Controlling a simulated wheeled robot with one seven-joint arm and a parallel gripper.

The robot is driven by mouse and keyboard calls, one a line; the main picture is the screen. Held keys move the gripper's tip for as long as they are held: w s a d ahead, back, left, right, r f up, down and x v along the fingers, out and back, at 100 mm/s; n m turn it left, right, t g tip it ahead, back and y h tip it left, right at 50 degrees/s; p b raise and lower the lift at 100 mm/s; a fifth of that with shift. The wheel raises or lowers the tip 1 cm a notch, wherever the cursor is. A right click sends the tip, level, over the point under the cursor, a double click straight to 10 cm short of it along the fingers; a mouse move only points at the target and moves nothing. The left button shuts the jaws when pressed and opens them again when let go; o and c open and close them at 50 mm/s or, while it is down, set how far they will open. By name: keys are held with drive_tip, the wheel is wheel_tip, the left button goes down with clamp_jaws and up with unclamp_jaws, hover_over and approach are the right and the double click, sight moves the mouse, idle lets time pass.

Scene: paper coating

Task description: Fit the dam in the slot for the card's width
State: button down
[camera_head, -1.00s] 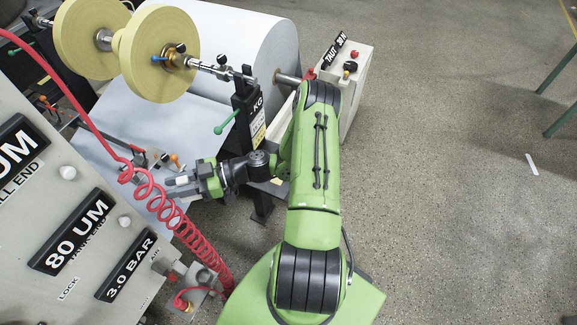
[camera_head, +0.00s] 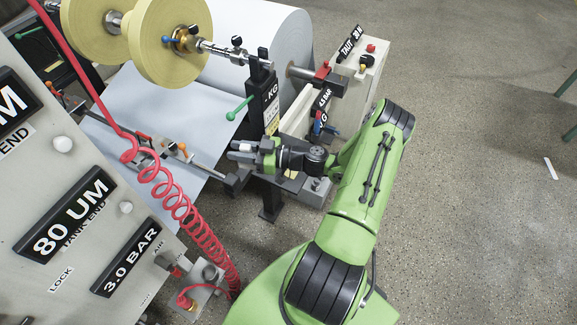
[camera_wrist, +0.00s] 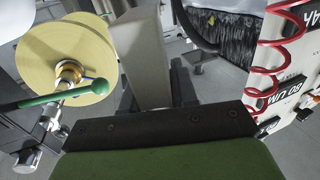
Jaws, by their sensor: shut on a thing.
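My gripper (camera_head: 240,153) is shut on a pale grey, bar-like piece, which I take to be the dam. Only a small light end of the dam (camera_head: 243,146) shows in the head view. In the wrist view the dam (camera_wrist: 145,55) stands as a pale upright bar between the dark fingers. I cannot make out the slots or a width card in these frames.
Two yellow rolls (camera_head: 170,40) sit on a shaft at the back left. A rail with orange-capped fittings (camera_head: 178,150) lies left of my gripper. A red coiled hose (camera_head: 185,210) hangs beside the panel marked 80 UM (camera_head: 70,222). Open floor (camera_head: 480,200) lies right.

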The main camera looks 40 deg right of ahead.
drive_tip(key=s+d+f+m+t+h+b, duration=0.25)
drive_tip(key=d+f+h+b, duration=0.3)
drive_tip(key=d+f, duration=0.5)
drive_tip(key=shift+m+y, duration=0.45)
drive_tip(key=f+b, duration=0.1)
drive_tip(key=f, duration=0.1)
drive_tip(key=d+f+b, duration=0.1)
drive_tip(key=f, duration=0.2)
drive_tip(key=f+b, duration=0.1)
drive_tip(key=f, duration=0.1)
drive_tip(key=shift+w+d+f+b, duration=0.15)
drive_tip(key=shift+w+f+b, duration=0.05)
drive_tip(key=shift+b, duration=0.2)
drive_tip(key=shift+f, duration=0.1)
drive_tip(key=c, duration=0.9)
unclamp_jaws()
